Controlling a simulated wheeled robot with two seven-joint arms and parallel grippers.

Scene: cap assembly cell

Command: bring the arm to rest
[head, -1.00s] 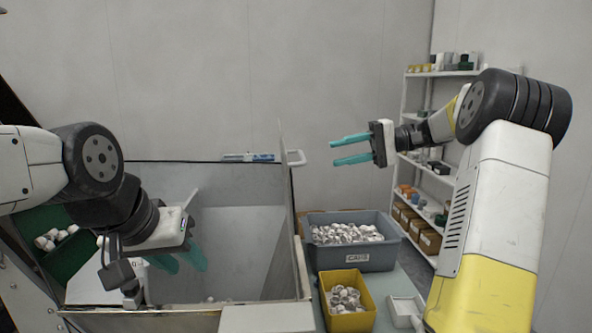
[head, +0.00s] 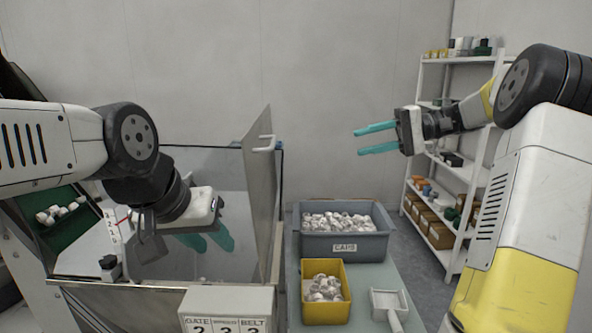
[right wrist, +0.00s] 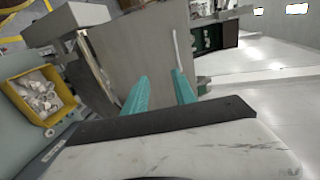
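My right gripper (head: 376,139) is raised in the air at the right of the head view, its two teal fingers apart with nothing between them. In the right wrist view the same fingers (right wrist: 160,88) are spread and empty. My right arm (head: 515,220) reaches up and bends inward, clear of the table.
A grey bin of caps (head: 345,246) and a yellow bin (head: 325,312) stand on the table, with a white scoop-like tray (head: 388,303) beside them. A sign box (head: 225,305) stands at the front. Shelves (head: 462,175) stand at the back right.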

